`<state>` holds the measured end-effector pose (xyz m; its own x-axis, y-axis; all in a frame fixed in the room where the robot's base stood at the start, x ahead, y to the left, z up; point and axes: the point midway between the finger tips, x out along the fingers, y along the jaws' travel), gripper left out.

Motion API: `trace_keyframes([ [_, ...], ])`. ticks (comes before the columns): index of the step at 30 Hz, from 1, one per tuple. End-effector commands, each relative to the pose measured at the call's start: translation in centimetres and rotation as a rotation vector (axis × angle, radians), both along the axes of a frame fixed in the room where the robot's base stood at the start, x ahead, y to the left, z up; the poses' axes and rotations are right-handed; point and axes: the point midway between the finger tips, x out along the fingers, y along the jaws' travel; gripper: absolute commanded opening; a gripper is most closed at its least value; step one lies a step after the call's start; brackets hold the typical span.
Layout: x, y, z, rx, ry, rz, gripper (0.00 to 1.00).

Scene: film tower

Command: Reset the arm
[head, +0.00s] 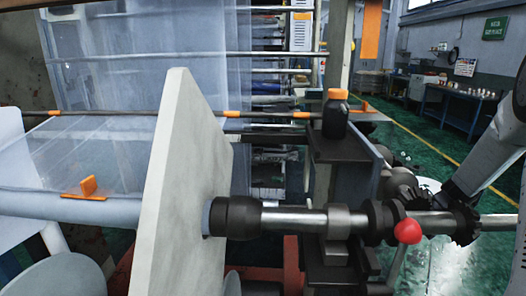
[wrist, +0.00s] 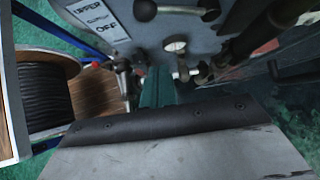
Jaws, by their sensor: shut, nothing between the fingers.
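My gripper (wrist: 157,84) shows in the wrist view as narrow fingers beyond a dark, screwed edge and a scuffed pale plate. It is shut and empty. It points toward a grey machine panel (wrist: 110,15) with a label reading "UPPER ... OFF". In the head view my pale arm (head: 490,150) comes in from the right edge and slopes down behind the shaft end. The fingers cannot be made out there.
A metal shaft (head: 305,221) with dark collars and a red-knobbed lever (head: 408,232) crosses the front. A large pale plate (head: 180,190) stands left of it, beside clear film (head: 115,60). A black cable reel (wrist: 45,95) is at left in the wrist view. Green floor (head: 440,165) shows at right.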

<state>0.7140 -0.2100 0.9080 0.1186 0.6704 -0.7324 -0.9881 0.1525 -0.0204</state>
Motion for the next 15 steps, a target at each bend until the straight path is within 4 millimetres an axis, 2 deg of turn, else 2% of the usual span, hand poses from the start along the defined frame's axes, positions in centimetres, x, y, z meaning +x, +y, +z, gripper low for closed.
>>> trace_keyframes([
  [5, 0.0, 1.0, -1.0, 0.001, 0.001, 0.003, 0.00],
  [15, -0.1, 5.5, -5.7, 0.002, 0.003, 0.003, 0.00],
])
